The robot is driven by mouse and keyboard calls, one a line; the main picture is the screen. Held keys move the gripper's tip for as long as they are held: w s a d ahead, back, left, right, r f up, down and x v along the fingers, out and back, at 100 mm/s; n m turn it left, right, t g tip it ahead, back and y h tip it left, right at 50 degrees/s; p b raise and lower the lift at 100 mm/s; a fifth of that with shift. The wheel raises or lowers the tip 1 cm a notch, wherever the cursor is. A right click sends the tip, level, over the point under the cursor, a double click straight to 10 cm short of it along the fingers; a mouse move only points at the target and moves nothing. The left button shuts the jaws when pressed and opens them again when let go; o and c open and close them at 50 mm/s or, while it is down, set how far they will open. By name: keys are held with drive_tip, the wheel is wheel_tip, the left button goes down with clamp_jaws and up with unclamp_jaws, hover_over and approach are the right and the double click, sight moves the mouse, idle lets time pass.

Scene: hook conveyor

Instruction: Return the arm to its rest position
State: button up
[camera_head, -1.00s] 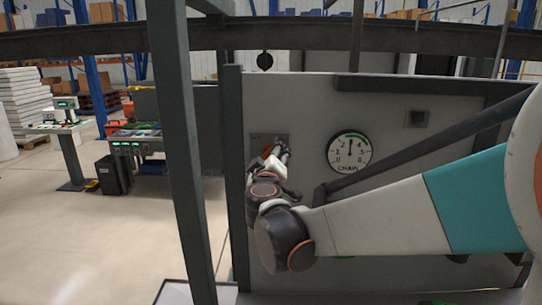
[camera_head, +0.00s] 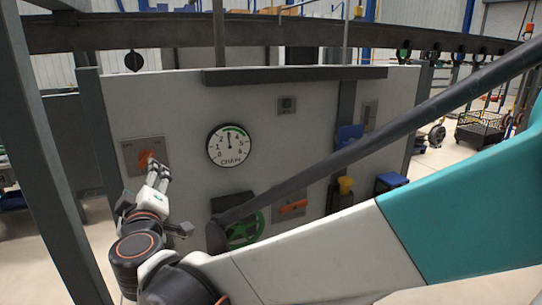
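My arm reaches from the right edge across the lower part of the head view, bent at its dark joints at lower left. My gripper (camera_head: 161,174) is at the left end of the grey panel (camera_head: 270,100), just in front of a grey plate with an orange switch handle (camera_head: 146,160). The fingertips overlap the lower part of the plate in the picture. I cannot tell if they touch the handle, and the gap between the fingers is too small to judge. Nothing held is visible.
The panel carries a round chain gauge (camera_head: 229,145), a green handwheel (camera_head: 246,230) partly behind my arm, and an orange handle (camera_head: 293,206). A dark post (camera_head: 50,150) stands close at left. A dark rail (camera_head: 300,31) with hooks runs above. Open floor shows at right.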

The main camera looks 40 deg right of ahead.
drive_tip(key=s+d+f+m+g+b, duration=0.3)
drive_tip(key=s+d+f+g+b, duration=0.25)
drive_tip(key=f, duration=0.45)
drive_tip(key=s+a+f+m+g+y+b, duration=0.2)
drive_tip(key=s+f+g+y+b, duration=0.2)
drive_tip(key=s+f, duration=1.3)
drive_tip(key=f+y+b, duration=0.1)
drive_tip(key=b, duration=0.2)
drive_tip(key=shift+y, duration=0.3)
drive_tip(key=shift+g, duration=0.25)
